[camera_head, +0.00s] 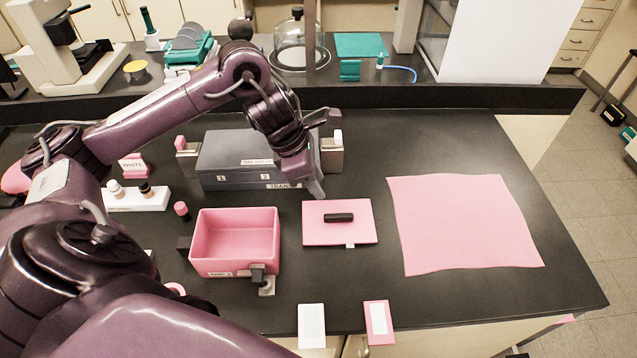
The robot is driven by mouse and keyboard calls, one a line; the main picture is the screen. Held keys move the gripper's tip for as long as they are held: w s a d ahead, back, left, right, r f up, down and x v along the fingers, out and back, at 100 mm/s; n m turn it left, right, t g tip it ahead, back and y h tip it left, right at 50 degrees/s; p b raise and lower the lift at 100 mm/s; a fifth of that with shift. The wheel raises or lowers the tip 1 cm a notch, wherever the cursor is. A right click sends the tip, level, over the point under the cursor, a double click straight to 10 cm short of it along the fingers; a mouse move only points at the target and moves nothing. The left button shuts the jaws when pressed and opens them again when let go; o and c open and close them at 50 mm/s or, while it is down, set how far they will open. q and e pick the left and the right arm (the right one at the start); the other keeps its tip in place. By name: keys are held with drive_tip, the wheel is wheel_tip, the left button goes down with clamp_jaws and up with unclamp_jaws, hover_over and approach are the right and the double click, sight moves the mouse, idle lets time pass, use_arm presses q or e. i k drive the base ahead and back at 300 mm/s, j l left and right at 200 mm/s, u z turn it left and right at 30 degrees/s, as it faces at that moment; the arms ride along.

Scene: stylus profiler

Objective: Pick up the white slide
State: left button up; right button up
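A plain white flat rectangle (311,326), which looks like the white slide, lies near the front edge of the black bench. Beside it to the right is a pink flat piece (370,338) with a white middle. My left gripper (316,188) reaches in from the left and hangs at the front right of the grey box, behind the pink plate. It is far back from the white rectangle, and nothing shows held in it. Its fingers are seen edge-on, so their opening is unclear. My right gripper is not in view.
A pink open bin (235,240) with a metal clip stands left of a pink plate (340,233) bearing a black bar (339,217). The grey box (225,150) stands behind. A pink sheet (465,220) covers the right. Small bottles stand in a white rack (150,203).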

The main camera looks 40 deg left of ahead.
sight(312, 322)
drive_tip(key=k+l, duration=1.2)
drive_tip(key=k, duration=0.05)
